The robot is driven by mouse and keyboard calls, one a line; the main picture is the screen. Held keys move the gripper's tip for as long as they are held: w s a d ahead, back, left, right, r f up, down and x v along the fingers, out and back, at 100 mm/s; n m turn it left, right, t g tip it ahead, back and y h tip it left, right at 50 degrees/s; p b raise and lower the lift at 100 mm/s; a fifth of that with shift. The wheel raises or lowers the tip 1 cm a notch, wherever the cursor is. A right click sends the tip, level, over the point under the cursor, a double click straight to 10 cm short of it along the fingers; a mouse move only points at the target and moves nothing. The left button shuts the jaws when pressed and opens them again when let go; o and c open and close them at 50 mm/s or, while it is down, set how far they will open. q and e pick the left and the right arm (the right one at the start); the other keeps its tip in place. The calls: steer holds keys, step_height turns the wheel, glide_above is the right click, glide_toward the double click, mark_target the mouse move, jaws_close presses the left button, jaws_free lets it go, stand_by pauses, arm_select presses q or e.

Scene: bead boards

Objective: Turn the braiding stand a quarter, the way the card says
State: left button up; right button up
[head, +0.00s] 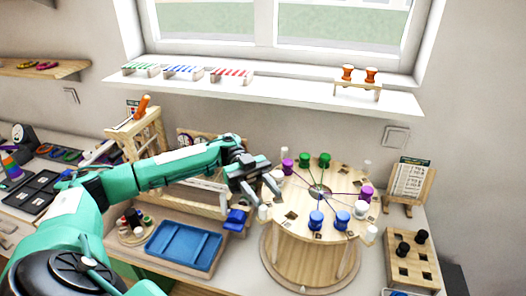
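The braiding stand (310,245) is a round wooden drum with a flat top. Purple, green, blue and white bobbins or pegs stand around its top, and dark threads run from the coloured ones to the centre. The card (411,180) leans on a wooden holder to the right; its print is too small to read. My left gripper (265,192) is at the left rim of the stand, close to white pegs there. Its fingers look apart, with nothing clearly between them; whether they touch a peg cannot be told. My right gripper is out of view.
A blue tray (184,246) lies left of the stand. A wooden block with holes and black pegs (411,262) is at the right. A wooden frame (150,140) stands behind my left arm. The sill (300,93) holds striped racks and an orange pair of spools.

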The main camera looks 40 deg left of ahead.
arm_select(q)
step_height(320, 180, up, 14)
steer(key=b, duration=0.2)
steer(key=shift+r, duration=0.25)
steer(key=shift+f, duration=0.1)
